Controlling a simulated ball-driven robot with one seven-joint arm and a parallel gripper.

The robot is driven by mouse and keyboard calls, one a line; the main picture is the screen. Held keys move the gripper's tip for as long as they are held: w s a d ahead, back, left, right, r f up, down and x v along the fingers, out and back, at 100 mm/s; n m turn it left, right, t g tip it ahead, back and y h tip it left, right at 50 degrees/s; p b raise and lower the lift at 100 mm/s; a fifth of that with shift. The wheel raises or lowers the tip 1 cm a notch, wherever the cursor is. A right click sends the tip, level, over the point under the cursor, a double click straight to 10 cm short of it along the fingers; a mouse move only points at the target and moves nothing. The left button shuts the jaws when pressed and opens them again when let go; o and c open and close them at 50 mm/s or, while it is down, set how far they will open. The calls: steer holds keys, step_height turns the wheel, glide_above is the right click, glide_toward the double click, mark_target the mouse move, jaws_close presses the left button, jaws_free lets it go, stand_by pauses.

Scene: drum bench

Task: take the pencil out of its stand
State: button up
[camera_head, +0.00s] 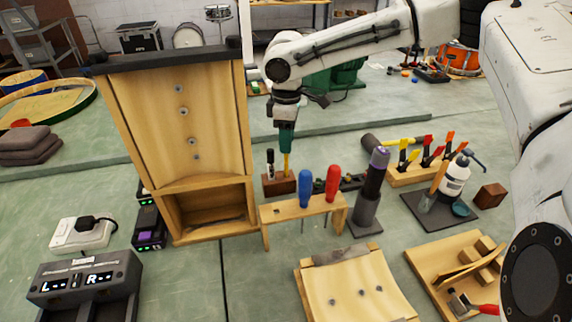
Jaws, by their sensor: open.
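The yellow pencil (286,165) stands upright in a small dark brown block stand (279,186), behind the wooden tool rack. A black-and-white marker (270,163) stands in the same block, just left of the pencil. My gripper (286,150) points straight down with its tips at the pencil's upper end. The pencil's top is hidden by the gripper. From this view I cannot tell whether the fingers are around the pencil or in front of it.
The tall wooden drum-shell panel (180,95) stands close on the left. The wooden rack (303,210) with blue (305,188) and red (332,183) screwdrivers is in front. A purple-topped dark tool (374,175) stands to the right.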

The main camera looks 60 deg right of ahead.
mark_target(286, 155)
steer(key=shift+a+f, duration=0.2)
steer(key=shift+f, duration=2.45)
jaws_close()
